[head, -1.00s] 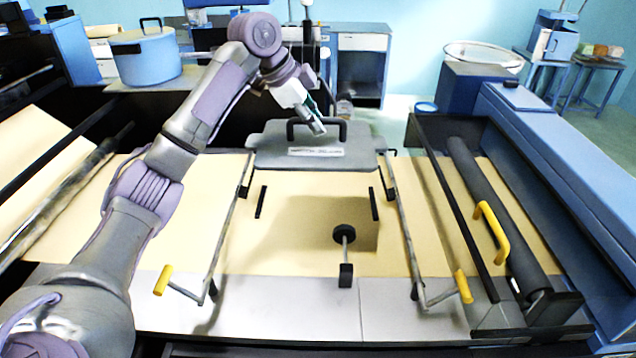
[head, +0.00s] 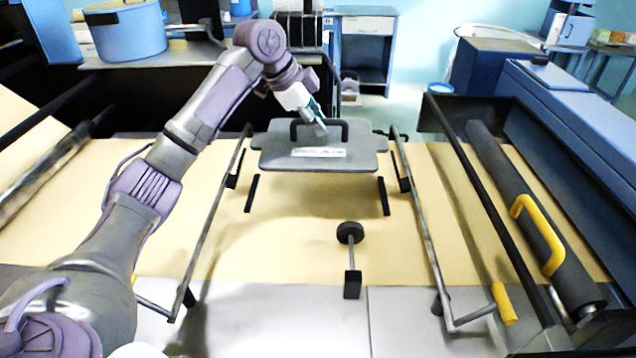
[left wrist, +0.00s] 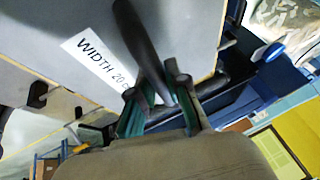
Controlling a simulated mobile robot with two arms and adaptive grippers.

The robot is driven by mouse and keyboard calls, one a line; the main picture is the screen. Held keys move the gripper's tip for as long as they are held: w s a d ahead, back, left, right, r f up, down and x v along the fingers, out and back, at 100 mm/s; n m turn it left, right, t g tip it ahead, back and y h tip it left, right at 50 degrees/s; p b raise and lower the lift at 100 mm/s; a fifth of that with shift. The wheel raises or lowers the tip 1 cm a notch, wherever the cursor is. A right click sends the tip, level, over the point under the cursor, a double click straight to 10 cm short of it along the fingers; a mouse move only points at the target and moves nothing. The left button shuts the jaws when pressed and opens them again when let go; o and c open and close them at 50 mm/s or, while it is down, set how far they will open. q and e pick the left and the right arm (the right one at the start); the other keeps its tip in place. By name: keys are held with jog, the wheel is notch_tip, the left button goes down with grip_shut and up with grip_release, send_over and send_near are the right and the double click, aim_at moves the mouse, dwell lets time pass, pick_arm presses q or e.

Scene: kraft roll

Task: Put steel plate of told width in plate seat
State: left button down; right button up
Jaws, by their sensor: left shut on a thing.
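The grey steel plate (head: 315,162) is a wide flat panel with a black handle (head: 338,127) on top and a white label. In the left wrist view the label (left wrist: 97,67) reads "WIDTH 20", with the rest cut off by my finger. My left gripper (head: 318,125) is shut on the handle and holds the plate above the far part of the brown paper. In the left wrist view the gripper (left wrist: 165,98) fingers close around the dark handle bar. I cannot tell for sure which part is the plate seat. My right gripper is not in view.
Two short black bars (head: 251,193) (head: 383,195) lie nearer than the plate. Long side rods (head: 428,235) flank the paper (head: 300,240), with a yellow grip (head: 504,303) at right. A black knob on a stem (head: 351,233) stands front centre. A dark roller (head: 520,205) lies right.

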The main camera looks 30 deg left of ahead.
aim_at(291, 147)
pick_arm(q)
jog(key=shift+f+p, duration=1.65)
jog(key=shift+f, duration=5.55)
jog(key=c, duration=1.5)
grip_release()
jog(key=shift+s+f, duration=0.1)
jog(key=shift+f, duration=0.1)
jog(key=o, duration=0.3)
jog(key=shift+r, duration=0.1)
jog(key=shift+o, duration=0.2)
jog(key=b+v, duration=0.2)
jog(key=v, duration=0.9)
jog(key=shift+s+r+b, duration=0.15)
jog(key=shift+r+b, duration=0.1)
jog(key=shift+b, duration=0.1)
jog(key=shift+s+r, duration=0.15)
jog(key=shift+r, duration=0.05)
